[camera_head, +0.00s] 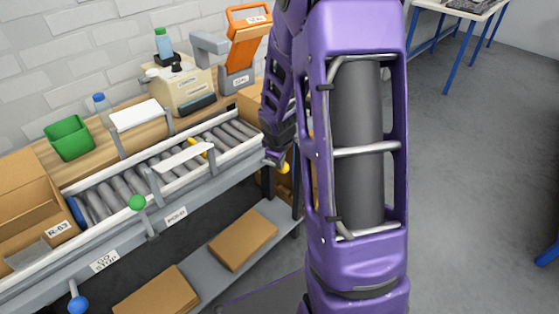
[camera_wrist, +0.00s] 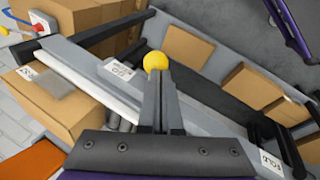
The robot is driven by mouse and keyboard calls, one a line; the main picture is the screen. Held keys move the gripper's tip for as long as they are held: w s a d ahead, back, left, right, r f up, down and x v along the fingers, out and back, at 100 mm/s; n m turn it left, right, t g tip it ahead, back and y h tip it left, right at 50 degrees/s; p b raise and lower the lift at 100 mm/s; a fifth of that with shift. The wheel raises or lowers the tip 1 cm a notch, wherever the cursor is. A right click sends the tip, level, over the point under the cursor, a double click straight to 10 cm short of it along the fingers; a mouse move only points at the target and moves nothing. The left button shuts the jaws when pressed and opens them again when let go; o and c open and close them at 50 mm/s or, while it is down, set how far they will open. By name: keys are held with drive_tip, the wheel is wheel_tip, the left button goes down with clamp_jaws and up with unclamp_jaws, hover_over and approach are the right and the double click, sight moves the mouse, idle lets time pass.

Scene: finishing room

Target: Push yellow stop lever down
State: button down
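The yellow knob of a lever (camera_head: 284,168) shows just beneath my gripper (camera_head: 273,157) at the right end of the conveyor's front rail. In the wrist view the yellow knob (camera_wrist: 155,62) is just beyond the tips of my gripper (camera_wrist: 158,88). The two fingers lie side by side, shut, with nothing seen between them. Whether the tips touch the knob I cannot tell. The lever's arm is mostly hidden by my fingers. A white label (camera_wrist: 118,69) is on the rail beside the knob; its text is too small to read surely.
A green-knobbed lever (camera_head: 137,202) and a blue-knobbed lever (camera_head: 78,304) stand along the same rail, farther left. Cardboard boxes (camera_head: 243,240) lie on the lower shelf. The roller conveyor (camera_head: 128,180) runs behind the rail. The floor at right (camera_head: 460,210) is clear.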

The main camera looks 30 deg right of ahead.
drive_tip(key=a+p+v, duration=0.1)
drive_tip(key=p+v, duration=0.3)
drive_tip(key=v, duration=0.9)
